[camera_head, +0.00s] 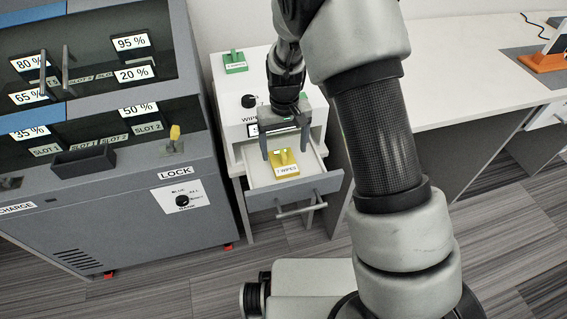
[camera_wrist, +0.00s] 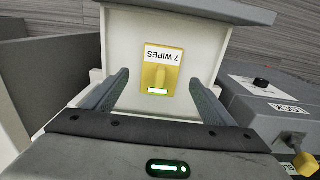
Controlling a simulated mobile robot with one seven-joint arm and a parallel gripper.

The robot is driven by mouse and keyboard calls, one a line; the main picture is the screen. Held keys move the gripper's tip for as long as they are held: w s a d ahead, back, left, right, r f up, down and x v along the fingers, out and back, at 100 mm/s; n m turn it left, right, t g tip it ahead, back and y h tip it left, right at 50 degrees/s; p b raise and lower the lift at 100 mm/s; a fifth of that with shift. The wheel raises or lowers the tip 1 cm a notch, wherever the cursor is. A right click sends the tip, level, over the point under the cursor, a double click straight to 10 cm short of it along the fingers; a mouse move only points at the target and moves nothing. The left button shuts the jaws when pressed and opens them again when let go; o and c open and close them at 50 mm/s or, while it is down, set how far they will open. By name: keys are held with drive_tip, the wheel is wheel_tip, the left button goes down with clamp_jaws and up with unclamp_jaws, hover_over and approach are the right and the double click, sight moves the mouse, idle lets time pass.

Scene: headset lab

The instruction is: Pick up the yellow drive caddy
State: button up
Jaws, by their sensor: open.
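The yellow drive caddy (camera_head: 284,168) lies in the open drawer (camera_head: 258,177) of the white cabinet. It bears a white label reading "7 WIPES" and has an upright tab. My gripper (camera_head: 287,155) is open above the drawer, fingers pointing down. In the wrist view the caddy (camera_wrist: 158,80) shows between and beyond the two open fingers (camera_wrist: 158,95), apart from both. The gripper holds nothing.
A green caddy (camera_head: 235,62) sits on the white cabinet top (camera_head: 262,75) near a black knob (camera_head: 249,101). A grey charging cabinet (camera_head: 110,215) with a yellow-handled key (camera_head: 174,134) stands at left. A white desk (camera_head: 470,60) runs along the right.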

sight(283, 154)
wheel_tip(283, 154, down, 5)
drive_tip(key=shift+w+a+b, duration=0.1)
drive_tip(key=shift+w+b, duration=0.05)
drive_tip(key=shift+b, duration=0.5)
drive_tip(key=shift+r, duration=0.1)
drive_tip(key=c, duration=1.3)
drive_tip(key=shift+r, duration=0.1)
